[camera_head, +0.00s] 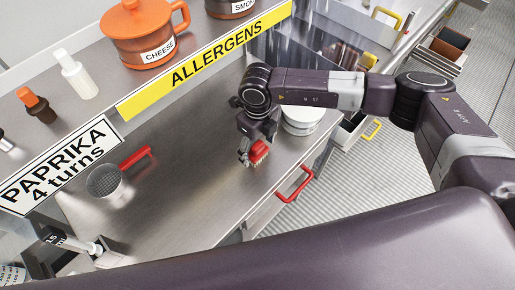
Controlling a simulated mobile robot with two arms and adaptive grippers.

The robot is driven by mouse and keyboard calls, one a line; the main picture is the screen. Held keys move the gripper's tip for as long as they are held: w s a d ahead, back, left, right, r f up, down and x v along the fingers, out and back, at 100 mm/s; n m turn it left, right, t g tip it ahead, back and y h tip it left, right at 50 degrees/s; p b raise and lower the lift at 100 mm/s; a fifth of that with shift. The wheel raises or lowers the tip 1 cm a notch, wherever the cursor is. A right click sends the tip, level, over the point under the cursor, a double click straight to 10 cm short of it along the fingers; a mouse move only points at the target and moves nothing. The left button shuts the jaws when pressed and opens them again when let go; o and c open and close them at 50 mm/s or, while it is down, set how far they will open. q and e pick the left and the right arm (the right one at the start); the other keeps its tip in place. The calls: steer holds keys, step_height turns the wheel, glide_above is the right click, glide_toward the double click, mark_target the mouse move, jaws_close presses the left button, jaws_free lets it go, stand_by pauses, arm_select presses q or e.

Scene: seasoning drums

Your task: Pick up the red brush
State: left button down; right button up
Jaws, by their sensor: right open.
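The red brush (257,157) stands near the right edge of the steel counter (200,195), its bristles toward the counter. My right gripper (250,154) reaches down at the brush from above, on its left side. Its fingers are open, with at least one close against the brush. The gripper partly hides the brush, and I cannot tell whether the fingers touch it. My left gripper is not in view.
A white round container (301,118) stands behind the brush, close to my right arm. A metal sieve with a red handle (135,157) lies at the left. A red drawer handle (296,186) juts from the counter front. The counter's middle is clear. An upper shelf holds an orange pot (140,33).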

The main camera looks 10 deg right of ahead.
steer(key=shift+f, duration=0.1)
steer(key=shift+c, duration=0.4)
steer(key=c, duration=1.2)
step_height(320, 180, up, 20)
steer(key=b, duration=0.6)
steer(key=o, duration=0.5)
steer(key=c, duration=0.3)
